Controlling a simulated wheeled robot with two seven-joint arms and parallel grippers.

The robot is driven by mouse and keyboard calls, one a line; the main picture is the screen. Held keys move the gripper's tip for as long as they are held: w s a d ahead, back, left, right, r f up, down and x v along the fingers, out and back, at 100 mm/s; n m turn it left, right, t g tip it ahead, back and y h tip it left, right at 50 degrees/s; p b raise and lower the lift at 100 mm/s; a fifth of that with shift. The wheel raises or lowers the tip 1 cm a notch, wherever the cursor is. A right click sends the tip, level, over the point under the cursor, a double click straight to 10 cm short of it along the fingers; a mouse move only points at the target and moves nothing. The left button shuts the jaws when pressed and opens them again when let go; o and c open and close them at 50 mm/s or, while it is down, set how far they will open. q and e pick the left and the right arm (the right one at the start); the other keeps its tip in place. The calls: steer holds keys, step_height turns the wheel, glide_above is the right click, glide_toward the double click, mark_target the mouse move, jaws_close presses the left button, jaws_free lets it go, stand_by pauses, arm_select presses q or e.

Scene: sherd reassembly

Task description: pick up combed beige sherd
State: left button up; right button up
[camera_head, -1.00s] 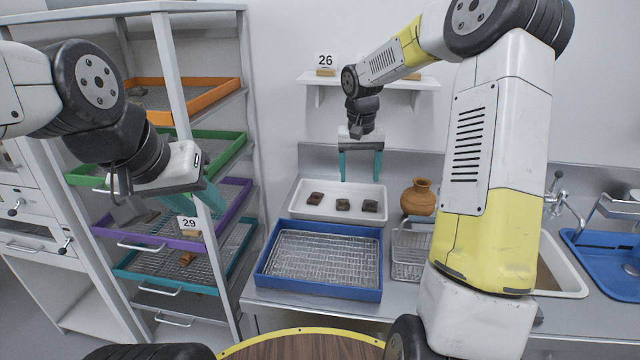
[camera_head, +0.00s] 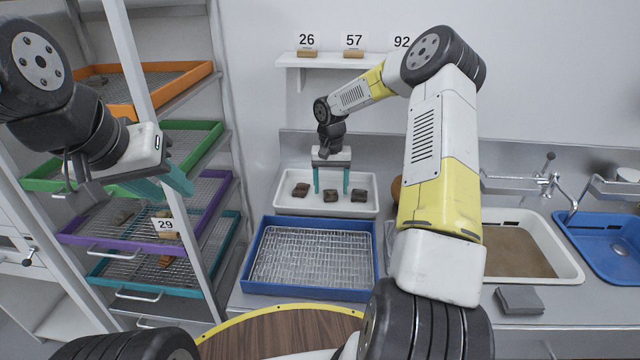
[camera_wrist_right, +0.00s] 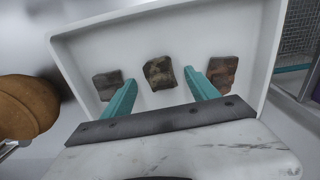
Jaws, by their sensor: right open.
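Three small brownish sherds lie in a row in a white tray (camera_head: 290,208): a left one (camera_head: 301,189), a middle one (camera_head: 330,196) and a right one (camera_head: 359,195). I cannot tell from colour or surface which is the combed beige sherd. My right gripper (camera_head: 331,189) points down over the tray, open and empty, its teal fingers either side of the middle sherd in the picture. In the right wrist view the middle sherd (camera_wrist_right: 159,73) shows between and beyond the fingertips, with the others outside them. My left gripper (camera_head: 168,184) hangs by the rack; its jaw gap is unclear.
A blue crate with a mesh floor (camera_head: 258,284) stands in front of the tray. A clay jar (camera_wrist_right: 28,105) is beside the tray, mostly hidden in the head view. A shelf (camera_head: 330,60) with numbered cards is above. A rack of coloured trays (camera_head: 190,134) stands left; sinks are right.

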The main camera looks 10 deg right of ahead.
steer(key=shift+f, duration=0.6)
jaws_close()
